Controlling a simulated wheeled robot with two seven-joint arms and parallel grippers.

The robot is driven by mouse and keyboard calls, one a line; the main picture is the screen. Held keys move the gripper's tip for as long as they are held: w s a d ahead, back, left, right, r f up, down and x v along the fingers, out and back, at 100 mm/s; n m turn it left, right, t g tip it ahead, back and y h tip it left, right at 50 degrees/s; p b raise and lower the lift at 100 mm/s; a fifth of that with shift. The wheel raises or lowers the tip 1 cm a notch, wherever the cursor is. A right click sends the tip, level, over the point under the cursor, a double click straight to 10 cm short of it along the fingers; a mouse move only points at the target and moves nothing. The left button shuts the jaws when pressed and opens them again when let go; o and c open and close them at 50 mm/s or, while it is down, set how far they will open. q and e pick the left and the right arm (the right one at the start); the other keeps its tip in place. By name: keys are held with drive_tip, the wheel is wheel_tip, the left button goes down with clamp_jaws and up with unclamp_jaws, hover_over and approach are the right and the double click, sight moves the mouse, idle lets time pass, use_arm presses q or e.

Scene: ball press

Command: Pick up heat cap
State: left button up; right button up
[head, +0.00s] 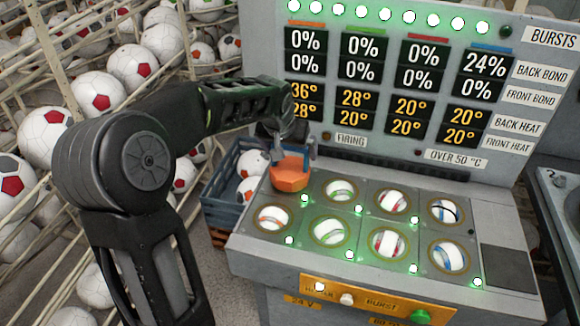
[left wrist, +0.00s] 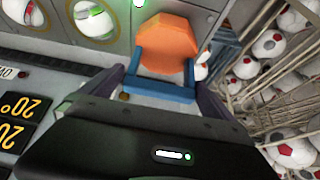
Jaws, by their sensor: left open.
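The heat cap looks like the orange many-sided block (head: 290,172) at the back left of the press deck, over the left column's back socket. It also shows in the left wrist view (left wrist: 166,45), with a blue bar (left wrist: 157,91) on its near side. My left gripper (head: 292,152) is right above the cap, pointing down. Its fingers (left wrist: 163,92) are apart, one on each side of the blue bar. I cannot tell whether they touch it. The socket under the cap is hidden. My right gripper is not in view.
The press deck (head: 290,205) holds several balls in round sockets, with green lights lit. The display panel (head: 400,90) rises close behind the gripper. A blue crate (head: 225,212) of balls stands left of the deck. Ball racks (head: 60,60) fill the left side.

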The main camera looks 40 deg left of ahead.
sight(293, 161)
use_arm(q)
drive_tip(key=shift+f, duration=0.1)
drive_tip(key=p+x, duration=0.1)
drive_tip(key=x, duration=0.4)
drive_tip(key=shift+a+f, duration=0.1)
drive_tip(key=shift+f, duration=0.05)
drive_tip(key=shift+c, duration=0.2)
idle(0.5)
drive_tip(key=c, duration=1.7)
